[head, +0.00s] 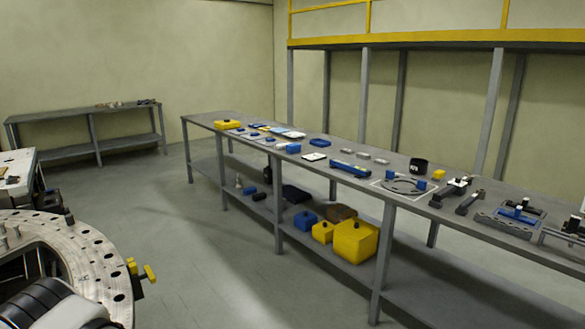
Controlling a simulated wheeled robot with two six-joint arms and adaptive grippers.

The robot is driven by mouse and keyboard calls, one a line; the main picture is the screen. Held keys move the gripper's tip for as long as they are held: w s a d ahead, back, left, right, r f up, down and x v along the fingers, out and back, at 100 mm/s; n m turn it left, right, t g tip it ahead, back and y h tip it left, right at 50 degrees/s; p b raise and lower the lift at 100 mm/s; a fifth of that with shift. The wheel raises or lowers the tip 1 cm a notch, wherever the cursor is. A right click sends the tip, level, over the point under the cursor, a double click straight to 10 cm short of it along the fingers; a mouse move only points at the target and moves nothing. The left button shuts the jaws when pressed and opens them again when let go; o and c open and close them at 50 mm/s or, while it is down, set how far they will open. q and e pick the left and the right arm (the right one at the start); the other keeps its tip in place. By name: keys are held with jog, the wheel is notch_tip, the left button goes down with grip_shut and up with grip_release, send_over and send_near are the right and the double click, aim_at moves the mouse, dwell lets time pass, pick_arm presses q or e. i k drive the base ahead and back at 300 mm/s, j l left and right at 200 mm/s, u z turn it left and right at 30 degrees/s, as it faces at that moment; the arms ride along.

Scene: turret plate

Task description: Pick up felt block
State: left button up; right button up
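A long grey workbench (335,145) carries many small items. I cannot tell for sure which one is the felt block. Two small grey blocks (363,155) lie near the bench's back edge around the middle. Small blue blocks (293,148) lie further left, and a small yellow block (438,175) lies right of a black cup (418,167). Neither of my grippers is in view.
A round metal plate with holes (95,250) fills the lower left, with a yellow-handled clamp (148,273) on its edge. Yellow cases (355,240) sit on the bench's lower shelf. A smaller bench (85,115) stands at the far wall. The floor (225,270) between is clear.

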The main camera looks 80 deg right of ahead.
aim_at(438, 176)
jog(key=z, duration=3.7)
jog(key=i+j+z, duration=0.35)
jog(key=j, duration=0.25)
jog(key=i+j+z, duration=0.15)
jog(key=i+j, duration=0.15)
jog(key=i+j+z, duration=0.15)
jog(key=j, duration=0.2)
jog(key=i+j+z, duration=0.2)
jog(key=j, duration=0.2)
jog(key=i+j+z, duration=0.15)
jog(key=j, duration=0.25)
